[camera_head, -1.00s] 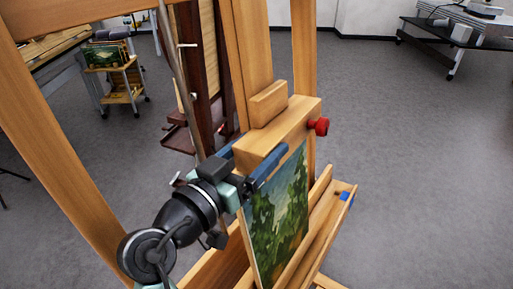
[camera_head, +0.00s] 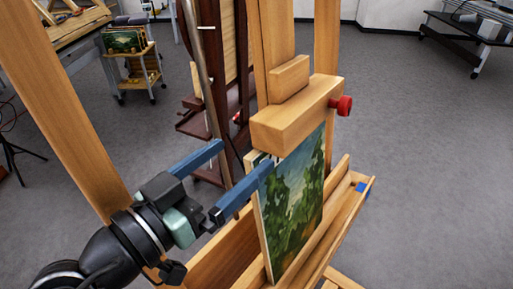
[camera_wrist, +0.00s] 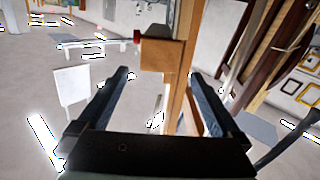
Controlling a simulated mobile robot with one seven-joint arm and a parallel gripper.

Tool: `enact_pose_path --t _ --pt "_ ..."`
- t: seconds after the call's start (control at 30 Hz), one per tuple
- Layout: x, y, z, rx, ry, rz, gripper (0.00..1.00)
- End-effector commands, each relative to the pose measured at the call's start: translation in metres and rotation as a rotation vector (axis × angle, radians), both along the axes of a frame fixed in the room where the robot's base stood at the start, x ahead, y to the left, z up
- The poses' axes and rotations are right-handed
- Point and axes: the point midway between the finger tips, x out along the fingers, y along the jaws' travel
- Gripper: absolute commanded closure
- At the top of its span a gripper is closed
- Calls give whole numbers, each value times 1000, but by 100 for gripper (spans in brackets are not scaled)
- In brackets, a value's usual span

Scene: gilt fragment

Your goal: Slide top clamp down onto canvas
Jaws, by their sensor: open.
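The top clamp (camera_head: 292,116) is a pale wooden block with a red knob (camera_head: 341,105), on the easel's upright mast. The canvas (camera_head: 296,205), a green landscape painting, stands upright below it on the easel's ledge. The clamp's underside is close to the canvas's top edge; I cannot tell whether they touch. My gripper (camera_head: 244,154) is open and empty, with two long blue fingers left of and below the clamp. One finger overlaps the canvas's upper left corner in the head view. In the wrist view the clamp (camera_wrist: 160,54) shows beyond and between the open fingers (camera_wrist: 160,77).
The easel's wooden side post (camera_head: 75,105) rises at the left, close to my arm. A dark easel (camera_head: 208,60) stands behind. A small cart (camera_head: 133,70) and a black table (camera_head: 480,35) are farther off.

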Motion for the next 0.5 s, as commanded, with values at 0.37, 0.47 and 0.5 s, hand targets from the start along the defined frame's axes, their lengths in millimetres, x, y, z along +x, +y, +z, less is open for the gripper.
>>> enact_pose_path --t 0.37,0.47,0.5 --pt "-22 16 0 0 1 -1 0" --pt "-22 15 0 0 0 -1 0" --pt "-22 15 0 0 0 -1 0"
